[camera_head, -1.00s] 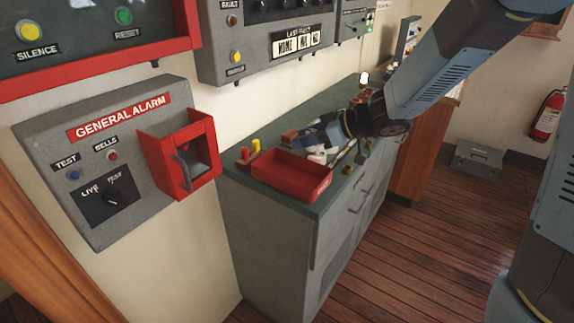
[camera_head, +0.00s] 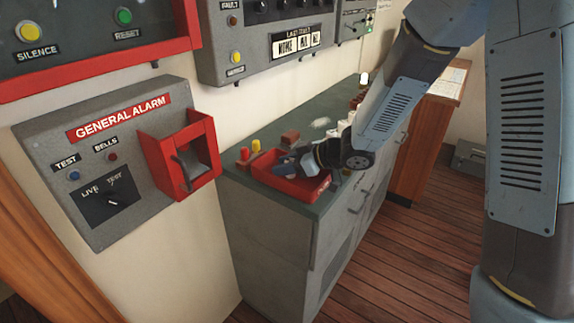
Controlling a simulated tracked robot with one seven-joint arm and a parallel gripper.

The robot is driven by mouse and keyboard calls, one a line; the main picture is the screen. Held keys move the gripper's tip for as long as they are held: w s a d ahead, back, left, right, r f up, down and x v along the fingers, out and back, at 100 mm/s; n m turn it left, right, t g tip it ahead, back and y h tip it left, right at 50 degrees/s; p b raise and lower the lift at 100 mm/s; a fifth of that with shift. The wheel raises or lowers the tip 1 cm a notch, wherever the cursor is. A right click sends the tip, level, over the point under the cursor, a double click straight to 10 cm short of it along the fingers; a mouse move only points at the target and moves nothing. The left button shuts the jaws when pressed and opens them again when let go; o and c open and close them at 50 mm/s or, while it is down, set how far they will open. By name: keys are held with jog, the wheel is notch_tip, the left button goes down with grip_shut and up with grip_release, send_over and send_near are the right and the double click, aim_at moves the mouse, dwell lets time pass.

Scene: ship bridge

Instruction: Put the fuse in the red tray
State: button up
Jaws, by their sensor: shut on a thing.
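The red tray (camera_head: 262,176) sits on the near end of the grey-green counter top. My gripper (camera_head: 283,167) reaches down from the right, with its tips over or inside the tray. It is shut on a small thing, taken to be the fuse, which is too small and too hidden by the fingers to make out. I cannot tell whether this thing touches the tray floor. My gripper and wrist cover the tray's right and back part.
Red and yellow upright pieces (camera_head: 256,146) stand behind the tray's left corner. A brown block (camera_head: 290,137) and a white item (camera_head: 322,122) lie behind it. The General Alarm box (camera_head: 120,165) juts from the wall at left. Wooden floor (camera_head: 390,265) is clear in front.

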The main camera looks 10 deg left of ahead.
jog(key=o, duration=1)
jog(key=shift+f, duration=0.1)
jog(key=shift+o, duration=0.2)
